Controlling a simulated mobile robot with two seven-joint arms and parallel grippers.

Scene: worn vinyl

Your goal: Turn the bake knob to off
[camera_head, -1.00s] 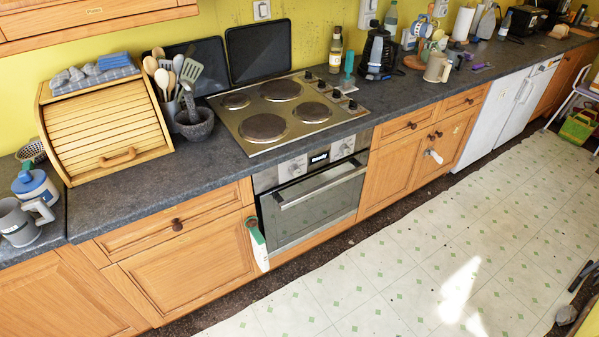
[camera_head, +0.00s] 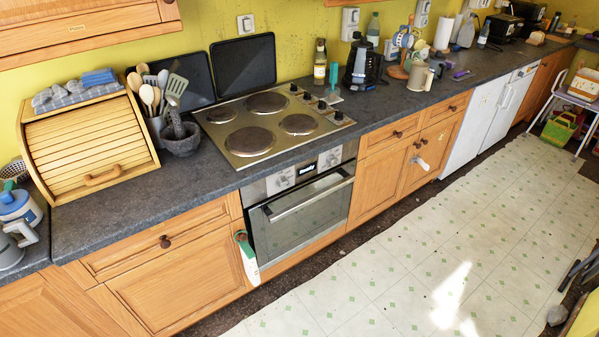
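The oven (camera_head: 300,215) is built in under the counter, with its glass door shut. Its silver control panel has two knob areas, a left one (camera_head: 280,181) and a right one (camera_head: 329,160), with a small dark display (camera_head: 306,170) between them. I cannot tell from here which knob is the bake knob, nor read its setting. Neither of my grippers is in view, and nothing touches the panel.
The hob (camera_head: 265,125) with four small knobs lies above the oven. A white and green brush-like object (camera_head: 246,258) hangs left of the oven door. A bread box (camera_head: 88,143) and utensil pot stand left. The tiled floor (camera_head: 400,270) in front is mostly clear.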

